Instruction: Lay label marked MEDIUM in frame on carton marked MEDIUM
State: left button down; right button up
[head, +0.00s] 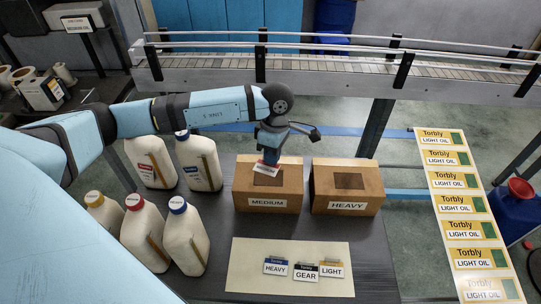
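The carton marked MEDIUM (267,203) is a brown box on the dark table, with a dark square frame (265,181) on its top. My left gripper (268,160) points down over this carton and is shut on a small white label with a red band (267,169). The label is at the far part of the frame and partly covers it. Its print is too small to read, and I cannot tell whether it touches the carton. My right gripper is not in view.
A carton marked HEAVY (347,206) stands close on the right. A cream mat (250,272) in front holds labels HEAVY (276,266), GEAR (305,271) and LIGHT (331,268). Several white bottles (185,238) stand left. A conveyor (330,68) runs behind.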

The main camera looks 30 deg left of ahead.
pick_arm(q)
jog(key=n, duration=0.1)
jog(key=w+a+n, duration=0.1)
jog(key=n, duration=0.1)
jog(key=shift+r+h+b, duration=0.2)
jog(key=shift+h+b, duration=0.1)
jog(key=shift+b, duration=0.05)
jog(key=shift+w+a+r+n, duration=0.15)
jog(key=shift+n, duration=0.25)
jog(key=shift+f+b, duration=0.85)
jog(key=shift+f, duration=0.55)
jog(key=shift+f+b, duration=1)
jog(key=shift+f, duration=0.9)
jog(key=shift+b, duration=0.4)
